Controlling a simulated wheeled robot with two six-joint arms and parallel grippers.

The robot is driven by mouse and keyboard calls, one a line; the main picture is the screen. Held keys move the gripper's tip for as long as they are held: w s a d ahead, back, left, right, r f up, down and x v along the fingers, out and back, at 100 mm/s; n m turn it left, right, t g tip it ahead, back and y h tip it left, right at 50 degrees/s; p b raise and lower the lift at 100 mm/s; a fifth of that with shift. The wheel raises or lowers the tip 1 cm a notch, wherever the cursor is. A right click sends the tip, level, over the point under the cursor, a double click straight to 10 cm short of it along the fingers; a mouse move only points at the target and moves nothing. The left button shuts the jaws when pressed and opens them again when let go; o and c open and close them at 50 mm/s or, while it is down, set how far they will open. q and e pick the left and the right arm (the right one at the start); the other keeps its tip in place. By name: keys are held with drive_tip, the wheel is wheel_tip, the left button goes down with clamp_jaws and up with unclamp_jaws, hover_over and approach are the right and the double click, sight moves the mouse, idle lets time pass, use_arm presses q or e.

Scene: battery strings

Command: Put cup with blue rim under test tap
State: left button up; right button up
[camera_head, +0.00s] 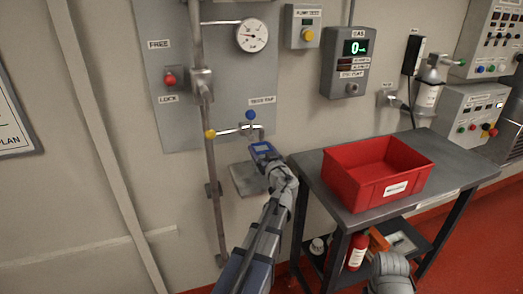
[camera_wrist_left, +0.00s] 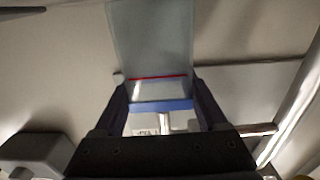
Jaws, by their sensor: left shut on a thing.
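My left gripper (camera_head: 264,152) is shut on the cup with the blue rim. The cup's blue rim (camera_wrist_left: 160,106) and clear wall, with a red line across it, show between the two fingers in the left wrist view. The test tap (camera_head: 252,130), with a blue knob above it, is on the grey wall panel. In the head view the gripper and cup are just below the tap's spout; I cannot tell their exact depth. The cup's body is mostly hidden in the head view.
A small grey ledge (camera_head: 246,180) is on the wall below the tap. A vertical pipe (camera_head: 207,130) runs left of it. A metal table (camera_head: 445,180) with a red bin (camera_head: 350,175) stands to the right; a red bottle (camera_head: 357,252) is on its lower shelf.

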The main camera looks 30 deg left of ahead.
use_arm(q)
drive_tip(key=o, duration=1.3)
drive_tip(key=shift+c, duration=0.2)
drive_tip(key=shift+r, duration=0.15)
drive_tip(key=shift+r+p, duration=0.3)
drive_tip(key=shift+p, duration=0.15)
drive_tip(key=shift+r+p, duration=0.55)
drive_tip(key=v, duration=1.2)
drive_tip(key=shift+f+b, duration=0.35)
